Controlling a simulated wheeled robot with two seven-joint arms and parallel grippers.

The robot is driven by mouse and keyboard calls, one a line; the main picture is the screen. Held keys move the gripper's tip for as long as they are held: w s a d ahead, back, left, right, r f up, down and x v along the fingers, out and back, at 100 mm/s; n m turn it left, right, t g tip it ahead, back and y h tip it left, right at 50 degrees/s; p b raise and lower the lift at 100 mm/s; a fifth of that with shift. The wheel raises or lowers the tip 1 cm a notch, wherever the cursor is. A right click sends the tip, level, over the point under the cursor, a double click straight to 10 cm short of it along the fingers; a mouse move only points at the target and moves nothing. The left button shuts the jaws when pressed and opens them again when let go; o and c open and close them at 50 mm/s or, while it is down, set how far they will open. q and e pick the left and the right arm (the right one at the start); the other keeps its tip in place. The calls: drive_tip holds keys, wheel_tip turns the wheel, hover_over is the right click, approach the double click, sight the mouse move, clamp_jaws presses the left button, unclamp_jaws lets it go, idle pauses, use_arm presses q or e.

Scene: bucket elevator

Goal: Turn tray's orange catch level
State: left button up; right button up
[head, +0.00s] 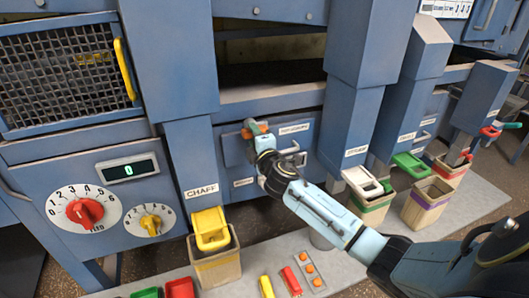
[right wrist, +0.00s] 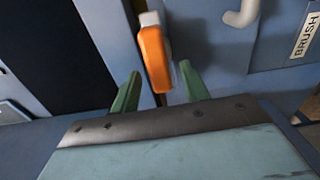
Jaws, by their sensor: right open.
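The orange catch (head: 260,128) is on the blue tray front (head: 233,150) under the dark opening. In the right wrist view the orange catch (right wrist: 155,58) is a rounded bar with a pale grey end. It lies at an angle to the BRUSH label (right wrist: 306,35); its exact tilt is hard to tell. My right gripper (head: 253,134) is at the catch in the head view and partly covers it. In the right wrist view its green fingers (right wrist: 160,84) are apart, one on each side of the catch, with visible gaps. My left gripper is not in view.
A pale handle (right wrist: 243,14) sits on the panel beside the catch. Blue columns (head: 191,155) flank the tray front. Below stand a CHAFF bin with a yellow lid (head: 210,228) and other bins (head: 370,195). A dial panel (head: 85,211) is at left.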

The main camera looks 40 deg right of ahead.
drive_tip(key=v, duration=1)
drive_tip(key=shift+s, duration=0.3)
drive_tip(key=shift+a, duration=0.15)
drive_tip(key=s+f+m+g+y, duration=0.1)
drive_tip(key=s+f+m+g, duration=0.15)
drive_tip(key=f, duration=0.85)
drive_tip(key=s+f+m+g, duration=0.1)
drive_tip(key=s+f+g, duration=0.15)
drive_tip(key=f, duration=0.75)
drive_tip(key=s+a+f+m+g+y, duration=0.1)
drive_tip(key=s+f+g, duration=0.1)
drive_tip(key=s+f, duration=0.45)
drive_tip(key=s+a+f+m+g, duration=0.1)
drive_tip(key=s+f+m+g, duration=0.15)
drive_tip(key=f, duration=0.75)
drive_tip(key=s+a+f+m+g, duration=0.2)
drive_tip(key=s+f, duration=0.3)
drive_tip(key=s, duration=0.6)
drive_tip(key=s+a+f+m+g+y, duration=0.1)
drive_tip(key=s+a+f+m+g, duration=0.1)
drive_tip(key=s+f, duration=0.4)
drive_tip(key=s+a+f+m+g+y, duration=0.1)
drive_tip(key=s+f, duration=0.5)
drive_tip(key=s, duration=1)
drive_tip(key=a+m+g, duration=0.1)
drive_tip(key=a+g, duration=0.1)
drive_tip(key=a, duration=0.1)
drive_tip(key=shift+s+f, duration=0.2)
drive_tip(key=shift+s, duration=0.1)
